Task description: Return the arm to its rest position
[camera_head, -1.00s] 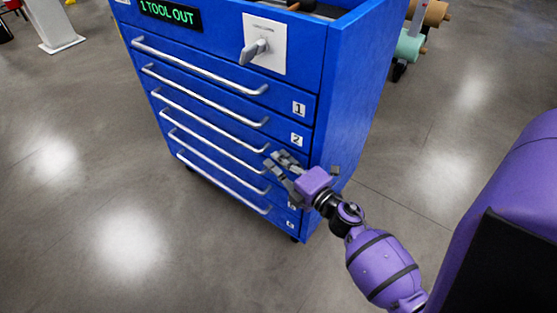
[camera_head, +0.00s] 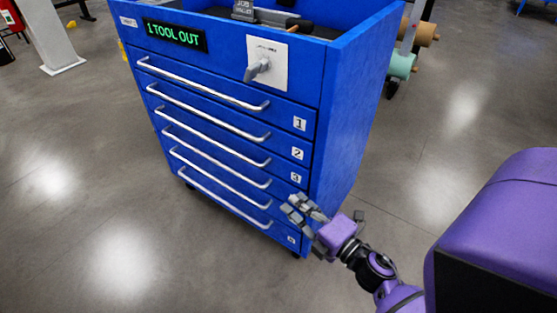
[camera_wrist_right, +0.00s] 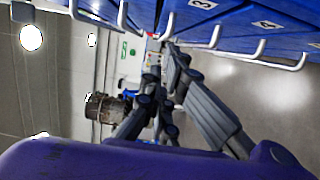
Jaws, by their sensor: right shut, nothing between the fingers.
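My right arm comes in from the lower right in the head view. Its right gripper (camera_head: 292,205) is shut and empty, in front of the lower right part of the blue tool cabinet (camera_head: 347,130). From this angle I cannot tell whether it touches the drawer fronts. In the wrist view the gripper fingers (camera_wrist_right: 165,70) point away from the camera, with drawer handles close by along the top. My left gripper is not in view.
Rolls (camera_head: 402,65) stand behind at right. The grey floor (camera_head: 90,180) is clear at left and front.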

